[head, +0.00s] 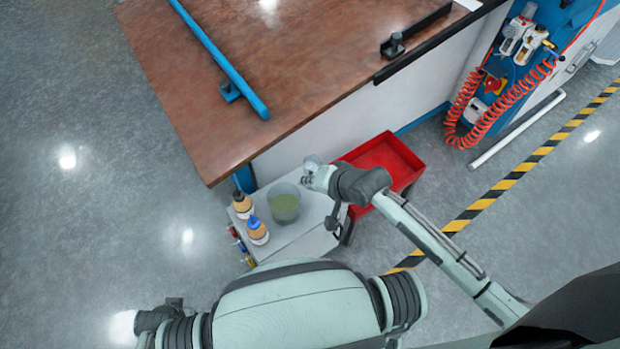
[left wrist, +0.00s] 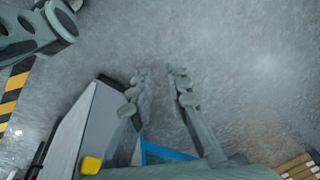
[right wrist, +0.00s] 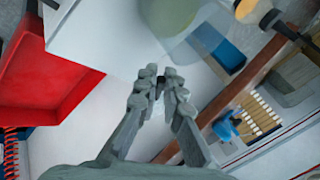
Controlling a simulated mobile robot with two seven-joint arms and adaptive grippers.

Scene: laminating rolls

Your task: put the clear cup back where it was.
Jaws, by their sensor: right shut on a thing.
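The clear cup (head: 312,161) shows small and see-through at the fingertips of my right gripper (head: 308,178) in the head view. That gripper is shut on it, above the far right part of a pale cart top (head: 308,238). In the right wrist view the fingertips (right wrist: 160,78) are close together, and the cup's outline is hard to make out. My left gripper (left wrist: 161,78) is open and empty in the left wrist view, its fingers apart over the floor.
A larger translucent tub (head: 285,205) with greenish contents stands on the cart. A red tray (head: 385,160) lies right of the cart. A brown-topped table (head: 270,75) stands behind.

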